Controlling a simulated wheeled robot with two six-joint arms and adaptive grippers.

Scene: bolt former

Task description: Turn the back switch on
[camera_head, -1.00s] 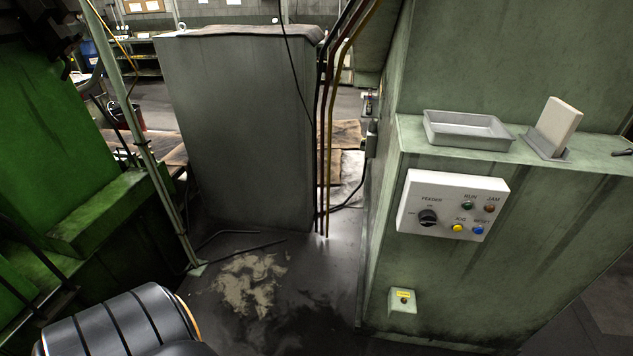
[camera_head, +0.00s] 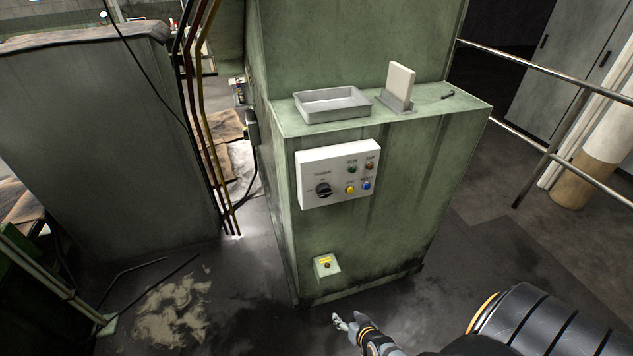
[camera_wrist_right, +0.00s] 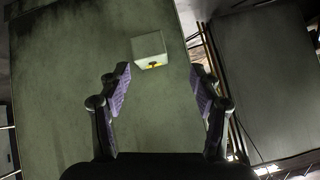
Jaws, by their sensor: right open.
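A white control panel (camera_head: 338,174) is on the front of the green machine cabinet, with a black rotary knob (camera_head: 323,190) and several small coloured buttons. My right gripper (camera_head: 343,322) is low in front of the cabinet, below the small box. Its fingers are apart and empty in the wrist view (camera_wrist_right: 160,82). My left gripper is out of view.
On the cabinet ledge stand a grey tray (camera_head: 333,104) and a pale block in a holder (camera_head: 398,84). A metal railing (camera_head: 540,145) is at the right. A large grey box (camera_head: 100,150) and vertical pipes (camera_head: 205,120) stand left. Open floor lies around the cabinet's base.

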